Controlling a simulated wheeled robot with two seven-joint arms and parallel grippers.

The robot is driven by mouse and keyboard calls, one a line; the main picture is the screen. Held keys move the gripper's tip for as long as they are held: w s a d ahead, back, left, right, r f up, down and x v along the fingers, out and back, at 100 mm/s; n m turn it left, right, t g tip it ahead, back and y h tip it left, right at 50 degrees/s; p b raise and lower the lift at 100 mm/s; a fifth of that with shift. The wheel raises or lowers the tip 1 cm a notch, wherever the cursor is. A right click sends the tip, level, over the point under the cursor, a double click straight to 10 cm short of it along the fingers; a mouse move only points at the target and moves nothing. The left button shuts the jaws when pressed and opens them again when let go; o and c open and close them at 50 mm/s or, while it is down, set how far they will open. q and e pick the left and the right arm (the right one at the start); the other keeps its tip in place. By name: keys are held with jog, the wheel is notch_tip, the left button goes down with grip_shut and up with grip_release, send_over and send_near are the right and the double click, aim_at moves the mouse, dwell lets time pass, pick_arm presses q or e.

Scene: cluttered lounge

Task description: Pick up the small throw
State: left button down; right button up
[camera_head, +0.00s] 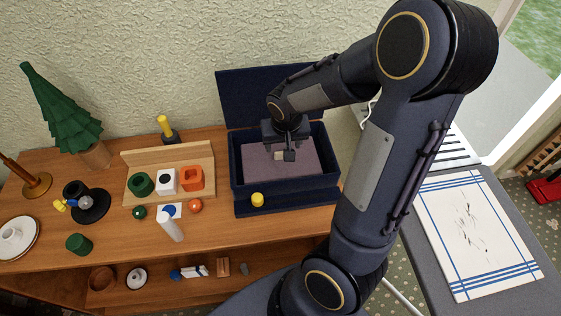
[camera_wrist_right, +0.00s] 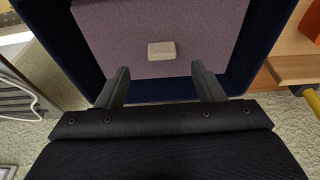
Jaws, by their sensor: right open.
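A flat mauve cloth-like piece (camera_head: 305,165), which looks like the small throw, lies inside an open dark blue box (camera_head: 285,200) on the wooden sideboard. It fills much of the right wrist view (camera_wrist_right: 120,45), with the box wall (camera_wrist_right: 238,45) around it. A small beige block or tag (camera_wrist_right: 161,51) lies on it. My right gripper (camera_head: 284,156) is over the box, pointing down at the throw. In the right wrist view its fingers (camera_wrist_right: 160,88) are spread with nothing between them. I cannot tell whether the fingertips touch the throw. My left gripper is not in view.
The box lid (camera_head: 262,95) stands open at the back. A wooden holder (camera_head: 143,193) with colored pieces stands left. A blue-striped white cloth (camera_head: 478,232) lies on a grey surface at right.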

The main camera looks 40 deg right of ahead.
aim_at(281, 152)
jog(key=x, duration=0.5)
jog(key=shift+w+f+p, duration=0.15)
jog(key=shift+w+p, duration=0.05)
jog(key=shift+p, duration=0.1)
grip_shut()
